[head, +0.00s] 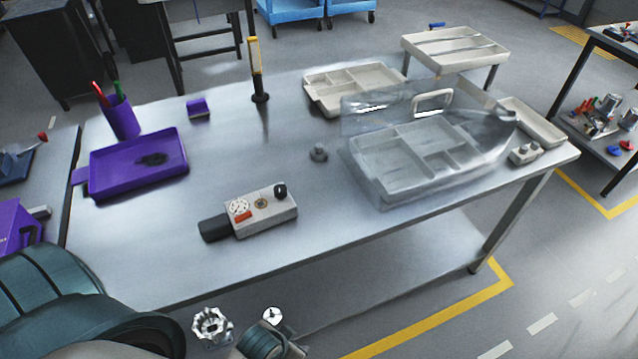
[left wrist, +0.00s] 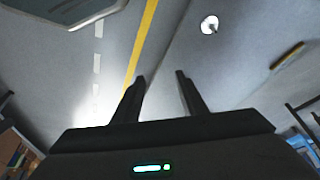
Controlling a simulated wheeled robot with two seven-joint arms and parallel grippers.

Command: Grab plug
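My left arm comes in at the lower left, short of the table's front edge. My left gripper (left wrist: 160,77) is open and empty in the left wrist view, with bare floor beyond its fingers. My right gripper is not in view.
A purple tray (head: 105,176) holding a dark item and a purple pen cup (head: 121,119) are at left. A yellow-topped black post (head: 256,70) stands at the back. The table's middle is mostly clear.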

